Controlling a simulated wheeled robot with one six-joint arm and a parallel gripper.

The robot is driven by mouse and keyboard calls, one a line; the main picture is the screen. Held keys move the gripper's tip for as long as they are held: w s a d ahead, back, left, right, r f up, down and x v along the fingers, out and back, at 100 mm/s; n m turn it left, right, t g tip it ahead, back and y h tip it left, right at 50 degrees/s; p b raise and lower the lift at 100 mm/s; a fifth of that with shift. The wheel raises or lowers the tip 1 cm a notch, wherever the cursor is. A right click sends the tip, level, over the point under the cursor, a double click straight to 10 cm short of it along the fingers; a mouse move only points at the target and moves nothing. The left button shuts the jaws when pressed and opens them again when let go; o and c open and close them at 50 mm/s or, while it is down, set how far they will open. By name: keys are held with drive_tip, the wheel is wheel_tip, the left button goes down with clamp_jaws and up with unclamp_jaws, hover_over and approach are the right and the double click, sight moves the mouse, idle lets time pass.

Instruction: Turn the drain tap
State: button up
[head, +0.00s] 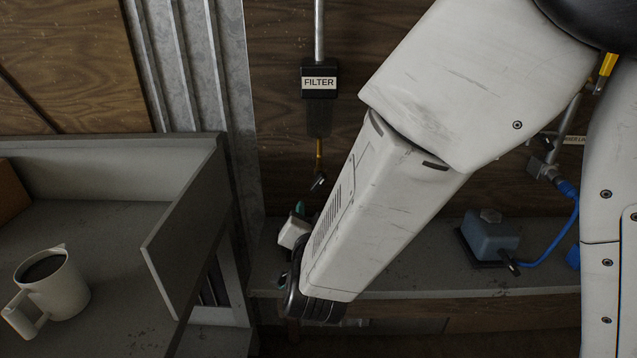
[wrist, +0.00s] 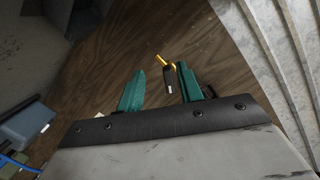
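A small tap (head: 319,181) with a dark lever hangs at the lower end of a thin brass pipe under the black box marked FILTER (head: 319,82). In the wrist view its brass pipe and dark lever (wrist: 170,78) show in the gap between my fingers, nearer the right one. My gripper (head: 299,209) is below and slightly left of the tap in the head view, partly hidden by my arm. In the wrist view my gripper (wrist: 162,73) has two teal fingers spread apart with nothing held. Contact with the lever cannot be seen.
A grey shelf (head: 400,280) runs below, with a blue-grey container (head: 490,236) and a blue hose (head: 563,235) at right. A grey cabinet panel (head: 185,230) stands close left of my gripper. A white mug (head: 55,290) sits on the left counter.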

sight(319, 186)
drive_tip(key=r, duration=0.1)
drive_tip(key=d+r+t, duration=0.1)
drive_tip(key=w+r+m+h, duration=0.1)
drive_tip(key=shift+d+r+t, duration=0.1)
drive_tip(key=shift+d+t, duration=0.15)
drive_tip(key=shift+t, duration=0.05)
drive_tip(key=w, duration=0.7)
drive_tip(key=shift+d, duration=0.1)
clamp_jaws()
